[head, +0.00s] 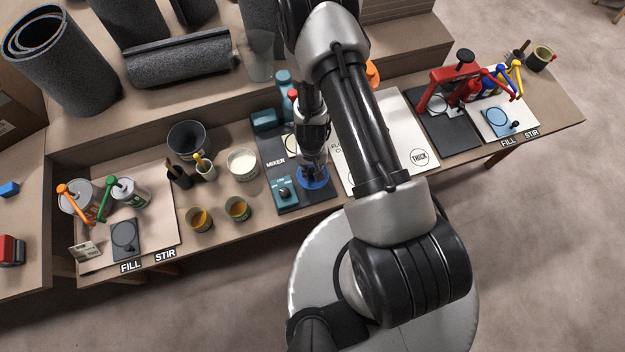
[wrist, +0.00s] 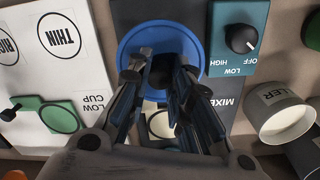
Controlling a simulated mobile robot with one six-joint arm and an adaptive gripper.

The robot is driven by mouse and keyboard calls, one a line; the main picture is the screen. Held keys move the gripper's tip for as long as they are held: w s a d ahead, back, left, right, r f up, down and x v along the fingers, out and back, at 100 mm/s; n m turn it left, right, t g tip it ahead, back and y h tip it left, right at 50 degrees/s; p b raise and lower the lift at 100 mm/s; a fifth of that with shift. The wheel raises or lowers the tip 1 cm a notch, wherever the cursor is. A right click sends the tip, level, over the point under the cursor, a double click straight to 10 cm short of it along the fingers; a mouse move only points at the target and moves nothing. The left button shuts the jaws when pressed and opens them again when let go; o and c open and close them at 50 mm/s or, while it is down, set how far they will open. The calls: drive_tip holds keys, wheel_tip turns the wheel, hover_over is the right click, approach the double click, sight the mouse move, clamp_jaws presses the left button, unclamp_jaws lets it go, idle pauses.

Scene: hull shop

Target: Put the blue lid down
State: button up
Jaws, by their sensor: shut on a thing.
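The blue lid (head: 316,182) is a round disc, seen low over the dark mixer board (head: 300,206) in the head view. In the wrist view the lid (wrist: 133,44) fills the top middle, with a dark knob (wrist: 163,66) at its centre. My gripper (wrist: 165,80) is shut on that knob, fingers on both sides. In the head view my gripper (head: 312,166) is straight above the lid and covers part of it. I cannot tell whether the lid touches the board.
A teal control box (head: 284,190) with a dial stands left of the lid. A white tub (head: 242,163) and two cups (head: 237,208) (head: 199,219) stand further left. A white sheet (head: 400,125) marked THICK lies to the right. The bench's front edge is close.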

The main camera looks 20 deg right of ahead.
sight(312, 176)
drive_tip(key=shift+f+b, duration=1.25)
drive_tip(key=shift+f, duration=1.35)
drive_tip(key=shift+f, duration=0.15)
drive_tip(key=o, duration=0.8)
